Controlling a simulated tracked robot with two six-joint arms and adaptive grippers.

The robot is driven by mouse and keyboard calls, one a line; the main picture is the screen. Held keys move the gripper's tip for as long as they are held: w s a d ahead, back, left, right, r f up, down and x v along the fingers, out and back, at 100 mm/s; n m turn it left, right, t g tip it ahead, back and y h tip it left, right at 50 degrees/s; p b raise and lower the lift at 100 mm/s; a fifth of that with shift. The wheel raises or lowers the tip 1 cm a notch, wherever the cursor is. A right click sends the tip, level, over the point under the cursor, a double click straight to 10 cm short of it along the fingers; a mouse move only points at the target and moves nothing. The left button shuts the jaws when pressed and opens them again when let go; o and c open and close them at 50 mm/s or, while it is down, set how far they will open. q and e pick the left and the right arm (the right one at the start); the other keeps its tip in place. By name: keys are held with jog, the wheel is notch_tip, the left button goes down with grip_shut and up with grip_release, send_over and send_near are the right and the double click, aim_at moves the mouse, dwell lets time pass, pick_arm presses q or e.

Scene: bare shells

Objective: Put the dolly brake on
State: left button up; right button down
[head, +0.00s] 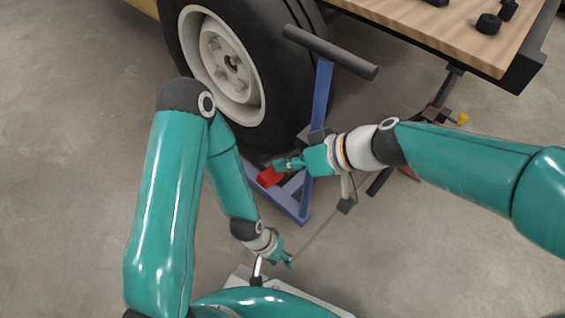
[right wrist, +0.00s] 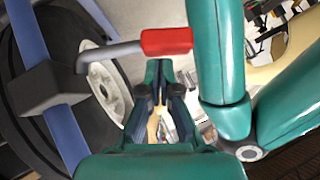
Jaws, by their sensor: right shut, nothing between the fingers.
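The blue dolly (head: 322,92) stands beside a large wheel, with a black crossbar handle on top. Its brake lever has a red grip (head: 269,177), low by the dolly's frame. In the right wrist view the red grip (right wrist: 166,41) sits on a bent grey rod (right wrist: 108,54) from a black block on the blue post. My right gripper (head: 282,163) is shut and empty beside the red grip; in its wrist view the fingertips (right wrist: 158,66) end just short of the grip. I cannot tell whether they touch. My left gripper (head: 287,262) hangs low, away from the lever, its fingers too small to judge.
The wheel (head: 222,62) with its pale rim stands close to the dolly. A wooden-topped bench (head: 450,30) with small black parts is at the upper right. Bare grey floor (head: 70,150) is open on the left.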

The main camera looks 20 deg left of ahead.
jog(key=shift+r, duration=0.1)
jog(key=p+v, duration=0.2)
jog(key=v, duration=0.7)
jog(key=shift+d+r, duration=0.2)
jog(key=shift+d, duration=0.15)
